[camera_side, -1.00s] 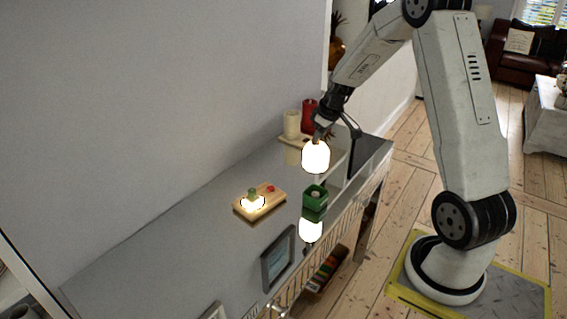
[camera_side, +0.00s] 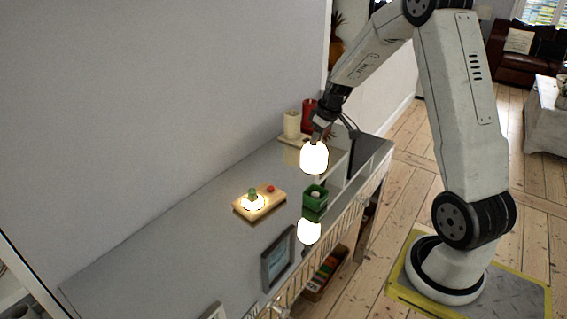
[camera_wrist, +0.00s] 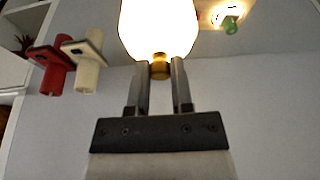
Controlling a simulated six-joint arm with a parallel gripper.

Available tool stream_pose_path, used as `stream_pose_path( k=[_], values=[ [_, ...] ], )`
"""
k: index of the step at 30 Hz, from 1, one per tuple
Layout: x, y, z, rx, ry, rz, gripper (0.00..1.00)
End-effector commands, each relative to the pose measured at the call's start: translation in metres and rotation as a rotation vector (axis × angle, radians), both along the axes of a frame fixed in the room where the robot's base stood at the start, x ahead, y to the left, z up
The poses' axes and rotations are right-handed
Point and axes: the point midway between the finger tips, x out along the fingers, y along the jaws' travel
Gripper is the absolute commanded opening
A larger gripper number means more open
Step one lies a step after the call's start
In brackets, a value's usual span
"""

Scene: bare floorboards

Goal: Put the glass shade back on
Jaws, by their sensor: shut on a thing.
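The glass shade (camera_side: 314,158) is a bright white rounded glass that hangs below my gripper (camera_side: 322,130) in the side view. In the wrist view the shade (camera_wrist: 158,25) glows at the top, and my gripper (camera_wrist: 160,72) is shut on its small brass neck. The shade is apart from the lamp base (camera_side: 268,204), a light wooden block on the grey top to its left. The base carries a small green part (camera_side: 252,192), a bright glow around it and a red button (camera_side: 270,188). The base also shows, small and washed out by glare, in the wrist view (camera_wrist: 232,12).
Cream (camera_side: 291,125) and red (camera_side: 309,112) candles stand behind the shade. A picture frame (camera_side: 277,262) is near the front. The left of the top is clear.

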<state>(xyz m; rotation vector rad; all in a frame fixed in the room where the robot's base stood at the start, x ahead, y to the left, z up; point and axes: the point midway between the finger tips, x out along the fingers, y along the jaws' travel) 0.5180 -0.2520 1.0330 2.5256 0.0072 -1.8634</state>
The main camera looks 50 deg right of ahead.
Motion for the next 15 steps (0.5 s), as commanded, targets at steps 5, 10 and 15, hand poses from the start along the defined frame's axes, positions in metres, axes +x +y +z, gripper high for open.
stream_pose_path(
  k=[5, 10, 15],
  values=[
    [0.024, 0.020, -0.004, -0.001, 0.001, 0.026, 0.00],
    [0.057, 0.053, -0.009, -0.001, 0.002, 0.057, 0.00],
    [0.089, 0.093, -0.015, -0.001, 0.001, 0.091, 0.00]
  ],
)
